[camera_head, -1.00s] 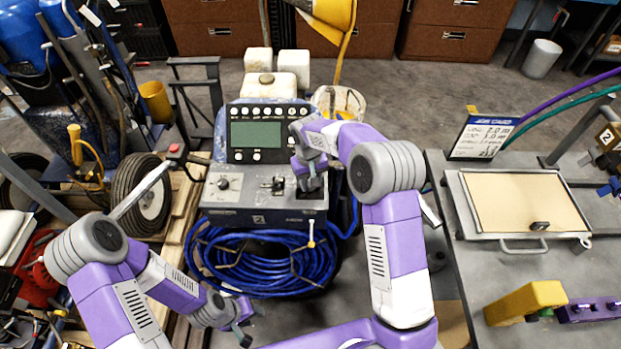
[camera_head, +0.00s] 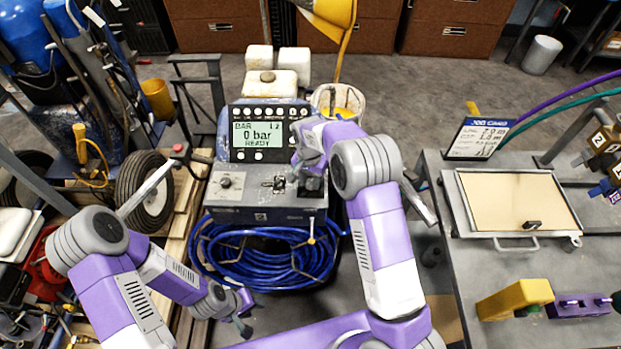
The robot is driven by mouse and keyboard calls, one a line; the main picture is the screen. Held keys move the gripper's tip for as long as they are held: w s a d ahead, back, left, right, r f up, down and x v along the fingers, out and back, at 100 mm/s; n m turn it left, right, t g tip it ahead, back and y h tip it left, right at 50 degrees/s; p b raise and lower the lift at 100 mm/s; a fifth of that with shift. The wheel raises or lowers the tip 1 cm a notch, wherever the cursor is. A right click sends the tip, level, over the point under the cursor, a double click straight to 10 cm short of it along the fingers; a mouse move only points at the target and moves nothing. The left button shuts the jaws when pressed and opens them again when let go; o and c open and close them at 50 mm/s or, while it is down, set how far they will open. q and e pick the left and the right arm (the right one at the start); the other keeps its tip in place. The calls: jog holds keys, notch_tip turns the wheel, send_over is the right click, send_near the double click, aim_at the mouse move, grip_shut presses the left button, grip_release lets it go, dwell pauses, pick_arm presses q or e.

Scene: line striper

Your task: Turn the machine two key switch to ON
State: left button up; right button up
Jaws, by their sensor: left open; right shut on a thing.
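Machine two is the line striper, with a grey control box (camera_head: 240,200) that bears a "2" label. Its display (camera_head: 257,134) is lit and reads "0 bar" and "READY". My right gripper (camera_head: 311,184) points down at the right end of the control box and is shut on the key switch there. The gripper hides the key, so I cannot see its angle. A round knob (camera_head: 225,183) and a small lever (camera_head: 279,184) sit left of the gripper on the box top. My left gripper (camera_head: 242,318) is open and empty, low in front of the blue hose.
A coiled blue hose (camera_head: 265,260) hangs below the control box. A wheel (camera_head: 146,190) and a red-tipped handle (camera_head: 178,149) stand left. The right table carries a job card (camera_head: 482,138), a framed tan board (camera_head: 517,203) and a yellow block (camera_head: 515,299).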

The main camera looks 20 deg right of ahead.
aim_at(310, 182)
dwell(0.3)
jog(key=o, duration=1)
jog(key=shift+o, duration=0.2)
notch_tip(310, 182, up, 8)
jog(key=shift+w+a+f+p, duration=0.1)
jog(key=shift+f+p, duration=0.1)
jog(key=shift+p, duration=0.7)
